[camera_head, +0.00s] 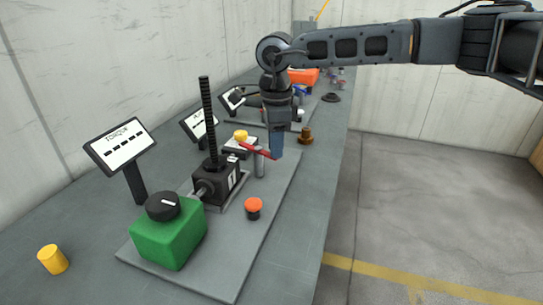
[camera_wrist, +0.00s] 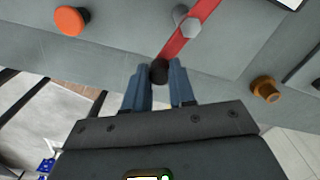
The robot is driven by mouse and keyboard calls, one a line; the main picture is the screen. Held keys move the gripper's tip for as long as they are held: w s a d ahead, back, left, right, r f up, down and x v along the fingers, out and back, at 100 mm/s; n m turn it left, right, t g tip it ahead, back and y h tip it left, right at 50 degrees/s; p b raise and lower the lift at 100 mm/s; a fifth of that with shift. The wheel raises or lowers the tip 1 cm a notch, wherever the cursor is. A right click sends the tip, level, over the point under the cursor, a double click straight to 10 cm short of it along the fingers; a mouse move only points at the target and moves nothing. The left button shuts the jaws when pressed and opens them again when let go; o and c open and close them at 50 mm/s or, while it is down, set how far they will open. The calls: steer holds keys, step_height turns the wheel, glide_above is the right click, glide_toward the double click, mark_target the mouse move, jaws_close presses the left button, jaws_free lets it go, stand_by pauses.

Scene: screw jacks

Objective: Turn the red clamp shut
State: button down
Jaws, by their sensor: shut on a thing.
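The red clamp (camera_head: 256,151) is a flat red lever on a grey post (camera_head: 259,165), beside the black screw jack (camera_head: 215,180) on the grey base plate. In the wrist view the red lever (camera_wrist: 193,32) runs from the upper right down to a black knob (camera_wrist: 159,72) at its end, with a grey hex bolt (camera_wrist: 188,27) on it. My gripper (camera_head: 276,153) points down at the lever's near end. In the wrist view its blue fingers (camera_wrist: 160,68) stand on either side of the black knob and are shut on it. The knob is hidden in the head view.
A green box (camera_head: 170,238) with a black dial stands at the front of the plate. An orange button (camera_head: 253,206) is near the plate's right edge. A brown knob (camera_head: 306,135) stands behind my gripper. Open floor lies right of the bench.

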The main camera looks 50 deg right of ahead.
steer(key=shift+w+d+n+b, duration=0.5)
steer(key=shift+d+n+b, duration=0.3)
steer(key=shift+n, duration=1.25)
steer(key=shift+w+d+n+b, duration=0.55)
steer(key=shift+d+n+b, duration=0.2)
steer(key=shift+n, duration=1.35)
steer(key=shift+w+d+n+b, duration=0.5)
steer(key=shift+d+n+b, duration=0.25)
steer(key=shift+n, duration=1.3)
steer(key=c, duration=0.9)
jaws_free()
steer(key=shift+c, duration=0.2)
step_height(320, 180, up, 8)
steer(key=shift+f, duration=0.1)
